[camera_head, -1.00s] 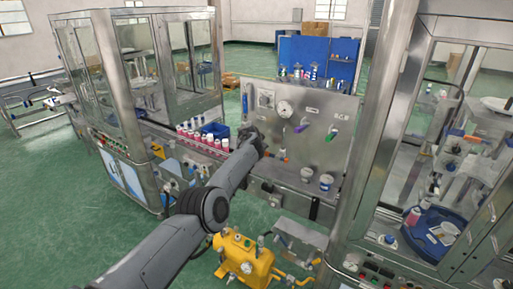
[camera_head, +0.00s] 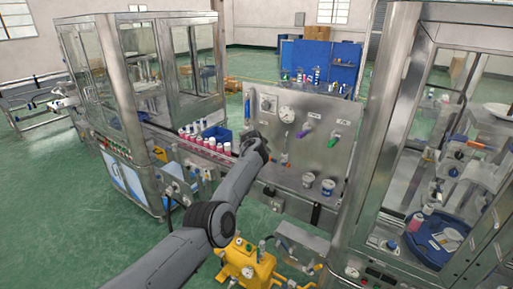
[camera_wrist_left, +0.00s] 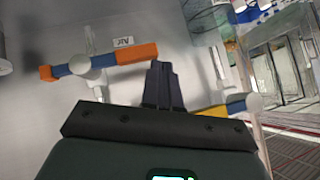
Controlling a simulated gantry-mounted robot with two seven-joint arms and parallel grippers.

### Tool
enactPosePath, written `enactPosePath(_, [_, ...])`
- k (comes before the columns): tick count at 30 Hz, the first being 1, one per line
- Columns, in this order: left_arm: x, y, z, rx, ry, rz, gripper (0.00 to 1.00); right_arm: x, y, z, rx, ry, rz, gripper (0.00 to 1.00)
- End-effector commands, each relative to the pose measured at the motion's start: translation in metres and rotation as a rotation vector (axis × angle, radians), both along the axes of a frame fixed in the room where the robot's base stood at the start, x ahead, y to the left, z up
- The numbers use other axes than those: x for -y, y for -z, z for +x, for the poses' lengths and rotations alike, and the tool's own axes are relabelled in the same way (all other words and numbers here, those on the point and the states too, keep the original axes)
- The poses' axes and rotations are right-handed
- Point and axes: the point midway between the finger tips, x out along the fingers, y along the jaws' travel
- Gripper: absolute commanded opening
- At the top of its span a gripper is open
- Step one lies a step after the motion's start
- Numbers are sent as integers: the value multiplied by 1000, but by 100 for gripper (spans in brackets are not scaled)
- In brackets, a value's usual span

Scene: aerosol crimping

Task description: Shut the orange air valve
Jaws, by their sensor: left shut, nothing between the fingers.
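The orange air valve (camera_head: 285,159) is a small lever low on the steel panel in the head view, just right of my left gripper (camera_head: 269,154). In the left wrist view, a lever with orange ends and a blue middle (camera_wrist_left: 140,54) lies across the upper left, near a small label that I cannot read surely. My left gripper also shows there (camera_wrist_left: 162,72), its fingers shut and empty. Its tips are close beside the lever's right orange end; I cannot tell whether they touch. My right gripper is out of view.
A second lever, blue and yellow (camera_wrist_left: 232,105), is right of the fingers in the wrist view. The panel (camera_head: 318,160) also carries a gauge (camera_head: 286,113), a purple lever (camera_head: 304,132) and a green lever (camera_head: 333,140). A yellow machine (camera_head: 243,262) stands below my left arm.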

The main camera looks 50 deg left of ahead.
Motion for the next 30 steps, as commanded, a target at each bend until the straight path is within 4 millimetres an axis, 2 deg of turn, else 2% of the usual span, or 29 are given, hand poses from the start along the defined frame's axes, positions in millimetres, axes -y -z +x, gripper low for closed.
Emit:
enactPosePath(5, [7,-10,-10,5,-2,-4,0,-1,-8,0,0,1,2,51])
enactPosePath(12, [20,-26,-27,5,-3,-1,0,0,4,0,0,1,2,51])
enactPosePath(21, [37,-53,-50,3,-4,-1,0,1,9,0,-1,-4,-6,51])
enactPosePath(30, [45,-64,-58,5,-4,-3,0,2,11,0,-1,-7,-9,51])
